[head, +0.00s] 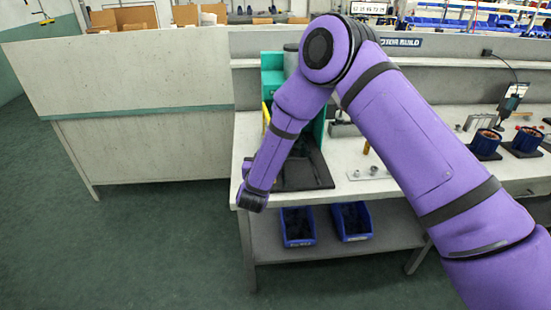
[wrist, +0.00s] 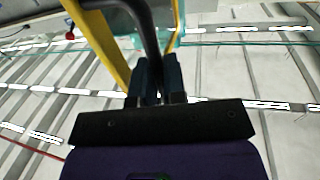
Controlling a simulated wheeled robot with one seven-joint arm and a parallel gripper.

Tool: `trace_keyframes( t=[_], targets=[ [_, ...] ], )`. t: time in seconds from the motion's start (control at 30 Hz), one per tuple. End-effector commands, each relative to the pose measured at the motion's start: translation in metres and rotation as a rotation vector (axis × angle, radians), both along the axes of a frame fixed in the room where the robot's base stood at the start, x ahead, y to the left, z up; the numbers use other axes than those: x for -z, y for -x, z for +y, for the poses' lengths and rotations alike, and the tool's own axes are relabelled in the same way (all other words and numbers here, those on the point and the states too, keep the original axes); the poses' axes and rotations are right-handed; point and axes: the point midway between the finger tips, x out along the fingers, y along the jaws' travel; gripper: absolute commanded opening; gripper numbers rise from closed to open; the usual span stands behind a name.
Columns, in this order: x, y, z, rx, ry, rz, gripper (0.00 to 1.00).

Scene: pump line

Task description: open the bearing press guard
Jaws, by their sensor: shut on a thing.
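The bearing press (head: 272,75) is a teal-green machine on the left end of the workbench, partly hidden behind my arm. A strip of its yellow guard (head: 265,116) shows at its left side. In the wrist view, the yellow guard frame (wrist: 103,48) rises at the upper left. A black curved bar (wrist: 148,35), seemingly the guard's handle, runs down between the fingers of my gripper (wrist: 158,75). My gripper is shut on this bar. In the head view the fingers are hidden behind my wrist. How far the guard stands open cannot be told.
Small metal parts (head: 368,173) and blue motor housings (head: 486,143) are further right on the bench. Blue bins (head: 297,226) sit on the lower shelf. The floor (head: 140,250) at the left is clear.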

Motion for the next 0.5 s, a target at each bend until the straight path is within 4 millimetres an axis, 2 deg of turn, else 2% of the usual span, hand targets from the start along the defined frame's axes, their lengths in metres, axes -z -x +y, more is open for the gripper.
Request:
trace_keyframes(
  t=[0.2,0.5],
  targets=[
    [-0.001,-0.002,0.016,-0.002,0.003,-0.002,0.00],
    [-0.001,-0.004,0.023,-0.003,0.003,-0.001,0.00]
  ],
)
